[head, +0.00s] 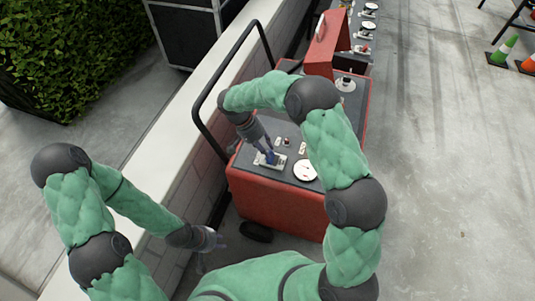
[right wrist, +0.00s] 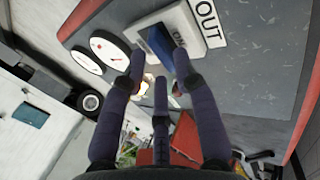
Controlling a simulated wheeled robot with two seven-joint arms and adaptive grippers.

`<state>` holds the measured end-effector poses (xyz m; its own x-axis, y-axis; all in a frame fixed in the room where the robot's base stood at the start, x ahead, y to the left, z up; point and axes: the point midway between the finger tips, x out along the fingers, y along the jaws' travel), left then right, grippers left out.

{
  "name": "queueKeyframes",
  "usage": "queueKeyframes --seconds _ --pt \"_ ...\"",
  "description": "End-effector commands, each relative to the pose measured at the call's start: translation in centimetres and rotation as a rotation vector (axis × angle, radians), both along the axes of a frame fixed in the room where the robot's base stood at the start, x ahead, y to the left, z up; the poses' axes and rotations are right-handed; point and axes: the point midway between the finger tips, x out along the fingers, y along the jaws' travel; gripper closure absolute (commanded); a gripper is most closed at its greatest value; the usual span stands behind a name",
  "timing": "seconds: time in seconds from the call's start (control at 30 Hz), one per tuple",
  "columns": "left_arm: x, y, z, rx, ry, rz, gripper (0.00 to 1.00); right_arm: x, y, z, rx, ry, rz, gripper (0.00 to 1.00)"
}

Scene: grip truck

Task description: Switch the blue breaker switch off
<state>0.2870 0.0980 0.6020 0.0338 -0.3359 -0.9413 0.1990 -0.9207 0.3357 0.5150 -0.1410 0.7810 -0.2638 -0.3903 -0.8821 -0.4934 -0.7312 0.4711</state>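The blue breaker switch (right wrist: 158,40) sits in a pale grey housing (right wrist: 180,22) with lettering beside it, next to an "OUT" label (right wrist: 208,20). In the head view the blue switch (head: 271,158) is on the near end of the red cart's grey top. My right gripper (head: 266,150) reaches down to it. In the right wrist view its fingers (right wrist: 160,66) are spread, with two tips close to either side of the blue switch; contact cannot be told. Which way the switch is thrown is unclear.
The red cart (head: 280,205) has a black handle rail (head: 197,105) on its left. A white dial (head: 305,170) lies just right of the switch. A red box (head: 322,45) stands farther back. A low wall (head: 190,100) runs along the left; open pavement (head: 440,180) is right.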

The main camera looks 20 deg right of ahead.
Motion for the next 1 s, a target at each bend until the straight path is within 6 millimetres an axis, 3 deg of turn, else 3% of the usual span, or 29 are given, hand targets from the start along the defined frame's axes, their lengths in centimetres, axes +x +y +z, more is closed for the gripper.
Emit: queueKeyframes --seconds 0.2,0.53,0.67,1.0 --pt "0.0 0.0 -0.7 0.0 0.0 0.0 0.7 -0.5 -0.7 -1.7 0.001 -0.001 -0.001 0.7" --pt "0.0 0.0 -0.7 0.0 0.0 0.0 0.7 -0.5 -0.8 -1.9 0.001 -0.002 -0.001 0.7" --pt "0.0 0.0 -0.7 0.0 0.0 0.0 0.7 -0.5 -0.8 -1.9 0.002 -0.001 0.0 1.0" --pt "0.0 0.0 -0.7 0.0 0.0 0.0 0.7 -0.6 -0.9 -1.8 0.02 -0.014 -0.001 1.0"
